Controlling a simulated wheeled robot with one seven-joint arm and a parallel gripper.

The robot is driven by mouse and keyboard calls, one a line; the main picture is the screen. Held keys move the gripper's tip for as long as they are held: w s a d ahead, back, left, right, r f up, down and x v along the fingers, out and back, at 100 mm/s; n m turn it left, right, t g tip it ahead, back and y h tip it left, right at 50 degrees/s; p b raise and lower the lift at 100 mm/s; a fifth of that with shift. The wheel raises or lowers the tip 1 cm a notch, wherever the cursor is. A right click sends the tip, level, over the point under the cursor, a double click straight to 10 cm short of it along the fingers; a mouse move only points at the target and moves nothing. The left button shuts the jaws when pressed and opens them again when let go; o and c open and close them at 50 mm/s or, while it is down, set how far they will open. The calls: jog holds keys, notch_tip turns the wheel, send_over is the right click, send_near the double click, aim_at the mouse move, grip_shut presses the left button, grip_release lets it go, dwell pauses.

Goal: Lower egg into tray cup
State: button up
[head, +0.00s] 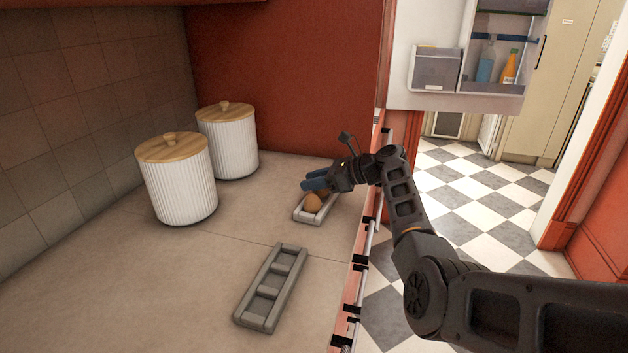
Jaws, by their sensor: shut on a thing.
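My gripper (312,183), with blue fingers, is over the far grey tray (303,214) and shut on an egg. A brown egg (314,203) shows just below the fingers, at the tray. A second brown patch behind it, beside the fingers, is mostly hidden. I cannot tell which of the two is in my fingers, or whether the held egg touches its cup. A nearer grey tray (243,318) with several square cups lies empty on the counter.
Two white ribbed canisters with wooden lids, one nearer (181,186) and one farther (229,147), stand at the left by the tiled wall. The counter (170,285) is clear around the trays. Its right edge lies close to them. An open fridge door (437,70) is at the back right.

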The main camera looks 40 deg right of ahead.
jog(key=shift+f, duration=0.5)
dwell(0.4)
jog(key=o, duration=1.1)
jog(key=v, duration=0.8)
jog(key=shift+w+b, duration=0.1)
jog(key=shift+b, duration=0.3)
